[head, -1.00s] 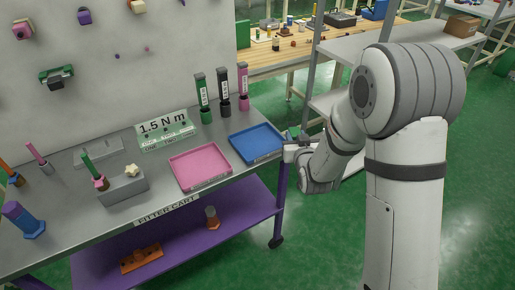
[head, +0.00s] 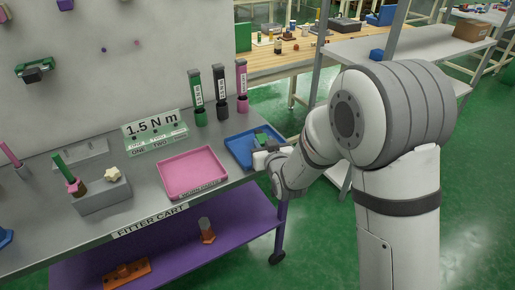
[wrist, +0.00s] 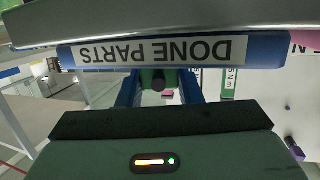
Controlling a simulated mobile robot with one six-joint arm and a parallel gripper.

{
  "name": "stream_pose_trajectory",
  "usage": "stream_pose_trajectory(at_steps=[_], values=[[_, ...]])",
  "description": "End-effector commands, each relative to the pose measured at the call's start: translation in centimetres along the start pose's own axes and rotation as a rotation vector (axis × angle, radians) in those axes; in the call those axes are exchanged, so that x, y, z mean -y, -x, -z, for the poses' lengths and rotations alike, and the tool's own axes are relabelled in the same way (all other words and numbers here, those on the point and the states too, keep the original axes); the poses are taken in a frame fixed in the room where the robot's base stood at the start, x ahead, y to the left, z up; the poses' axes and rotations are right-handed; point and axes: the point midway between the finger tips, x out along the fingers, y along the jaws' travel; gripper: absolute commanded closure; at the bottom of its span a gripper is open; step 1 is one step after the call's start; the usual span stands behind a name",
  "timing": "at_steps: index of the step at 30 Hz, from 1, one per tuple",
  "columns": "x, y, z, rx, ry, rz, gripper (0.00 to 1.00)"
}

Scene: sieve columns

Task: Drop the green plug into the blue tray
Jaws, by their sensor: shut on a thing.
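The blue tray (head: 236,152) lies at the right end of the cart top. In the wrist view its front wall (wrist: 265,52) shows upside down with a "DONE PARTS" label. My gripper (head: 263,143) is at the tray's right part in the head view, apparently above it. In the wrist view my gripper (wrist: 160,88) is shut on the green plug (wrist: 147,78), held between two blue fingers. A dark round part shows in the middle of the plug. The green plug (head: 262,137) also shows small at the fingertips in the head view. The gap between plug and tray floor cannot be judged.
A pink tray (head: 192,173) lies left of the blue tray. Green, black and pink columns (head: 221,92) stand behind it. A "1.5 N m" sign (head: 155,130) and a grey block (head: 102,196) are farther left. The cart's right edge is beneath my arm.

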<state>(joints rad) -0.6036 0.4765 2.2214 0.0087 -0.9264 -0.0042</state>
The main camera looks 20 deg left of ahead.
Motion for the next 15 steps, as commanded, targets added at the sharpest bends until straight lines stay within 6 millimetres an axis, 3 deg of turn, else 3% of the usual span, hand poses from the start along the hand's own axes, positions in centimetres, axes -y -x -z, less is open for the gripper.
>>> stream_pose_trajectory(at_steps=[11,12,15], values=[[0.11,-0.16,-0.81,-0.002,0.000,0.002,0.97],[0.11,-0.16,-0.81,-0.002,0.000,0.002,0.65],[0.12,-0.17,-0.82,-0.002,0.000,0.002,0.56]])
